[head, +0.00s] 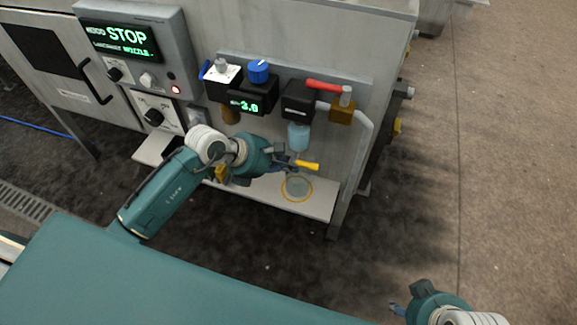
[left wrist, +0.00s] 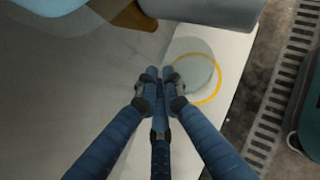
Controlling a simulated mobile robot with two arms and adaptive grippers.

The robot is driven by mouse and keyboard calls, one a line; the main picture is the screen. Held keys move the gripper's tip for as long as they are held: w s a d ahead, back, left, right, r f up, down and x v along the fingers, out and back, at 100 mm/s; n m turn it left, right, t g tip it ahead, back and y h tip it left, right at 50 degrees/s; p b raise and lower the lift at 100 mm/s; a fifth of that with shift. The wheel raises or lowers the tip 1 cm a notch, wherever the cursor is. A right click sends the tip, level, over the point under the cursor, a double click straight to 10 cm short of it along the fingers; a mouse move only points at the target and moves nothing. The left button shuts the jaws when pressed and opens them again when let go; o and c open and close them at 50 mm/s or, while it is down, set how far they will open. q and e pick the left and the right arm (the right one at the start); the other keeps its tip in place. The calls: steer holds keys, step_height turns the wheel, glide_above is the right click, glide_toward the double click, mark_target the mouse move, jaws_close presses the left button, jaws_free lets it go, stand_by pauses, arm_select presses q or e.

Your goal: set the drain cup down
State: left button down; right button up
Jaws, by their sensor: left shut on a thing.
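The drain cup (head: 297,187) is clear and greyish. In the head view it shows inside a yellow ring (head: 284,195) on the white shelf, below the blue bowl (head: 299,137). In the left wrist view the cup (left wrist: 194,66) is a pale round shape just right of the fingertips, partly over the ring (left wrist: 218,91). My left gripper (head: 287,165) is shut on the cup's near side; its fingers (left wrist: 158,74) hide the grip. I cannot tell whether the cup's base touches the shelf. My right gripper (head: 397,309) is at the bottom right, away from the cup; its fingers are unclear.
A yellow lever (head: 307,164) sits just above the cup, close to my left fingers. A red-handled valve (head: 325,86) and a gauge showing 3.0 (head: 250,104) are on the panel above. The white shelf (head: 255,190) is bare left of the ring.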

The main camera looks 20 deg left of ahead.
arm_select(q)
steer(key=shift+f, duration=0.1)
steer(key=shift+f, duration=0.15)
steer(key=c, duration=1.9)
jaws_free()
arm_select(e)
steer(key=shift+f, duration=0.1)
arm_select(q)
steer(key=shift+r, duration=0.2)
steer(key=shift+s+a+r, duration=0.1)
steer(key=shift+a+r, duration=0.1)
steer(key=p+v, duration=0.2)
steer(key=v, duration=0.9)
steer(key=shift+s+r, duration=0.15)
arm_select(e)
steer(key=x, duration=0.3)
steer(key=shift+w, duration=0.1)
